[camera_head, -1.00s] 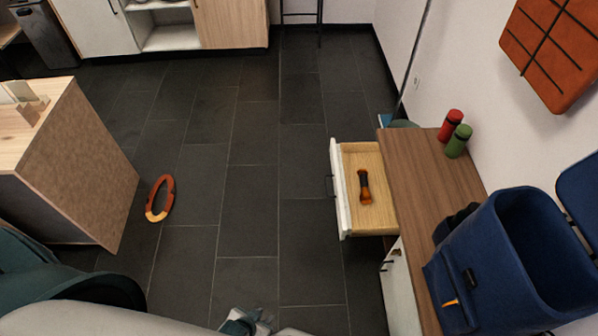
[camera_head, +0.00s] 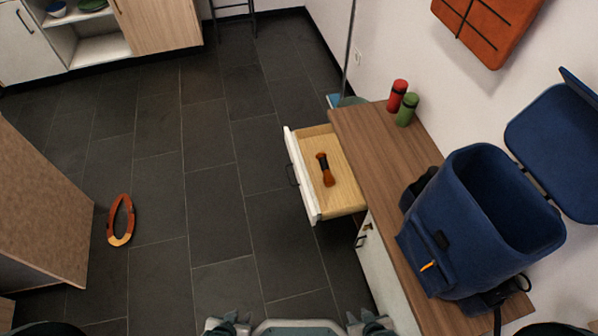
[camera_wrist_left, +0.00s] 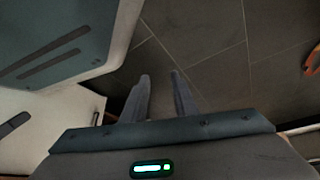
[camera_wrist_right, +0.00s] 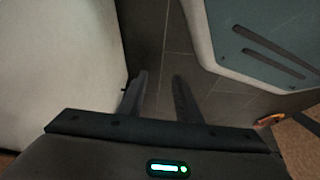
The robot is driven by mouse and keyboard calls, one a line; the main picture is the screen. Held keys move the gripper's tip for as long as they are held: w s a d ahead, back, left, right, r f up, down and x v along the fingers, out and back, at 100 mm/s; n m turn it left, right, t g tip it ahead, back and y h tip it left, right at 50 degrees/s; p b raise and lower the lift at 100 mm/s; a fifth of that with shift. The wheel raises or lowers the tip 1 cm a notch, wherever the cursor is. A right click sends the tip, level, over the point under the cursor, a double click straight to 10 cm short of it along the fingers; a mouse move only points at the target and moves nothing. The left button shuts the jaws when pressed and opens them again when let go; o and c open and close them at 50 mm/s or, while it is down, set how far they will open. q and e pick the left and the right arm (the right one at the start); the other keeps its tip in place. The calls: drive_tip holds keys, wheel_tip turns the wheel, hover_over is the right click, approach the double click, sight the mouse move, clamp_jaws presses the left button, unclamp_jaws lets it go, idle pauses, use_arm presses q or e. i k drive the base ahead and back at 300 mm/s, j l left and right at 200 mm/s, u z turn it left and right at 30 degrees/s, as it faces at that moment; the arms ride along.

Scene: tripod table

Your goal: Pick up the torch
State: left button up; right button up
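The torch (camera_head: 325,169), orange-brown with a black middle, lies in the open wooden drawer (camera_head: 343,193) of the brown-topped cabinet (camera_head: 372,150). My left gripper (camera_head: 228,324) is at the bottom edge of the head view, well short of the drawer. In the left wrist view its two fingers (camera_wrist_left: 160,76) stand apart with nothing between them. My right gripper (camera_head: 369,324) is also at the bottom edge, beside the cabinet front and short of the drawer. In the right wrist view its fingers (camera_wrist_right: 160,76) are apart and empty. The torch shows in neither wrist view.
A blue backpack (camera_head: 446,245) stands on the cabinet top, with a red bottle (camera_head: 397,95) and a green bottle (camera_head: 407,110) farther back. The floor between is clear.

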sight(328, 181)
drive_tip(key=i+j, duration=1.15)
drive_tip(key=j, duration=0.2)
drive_tip(key=z, duration=1.85)
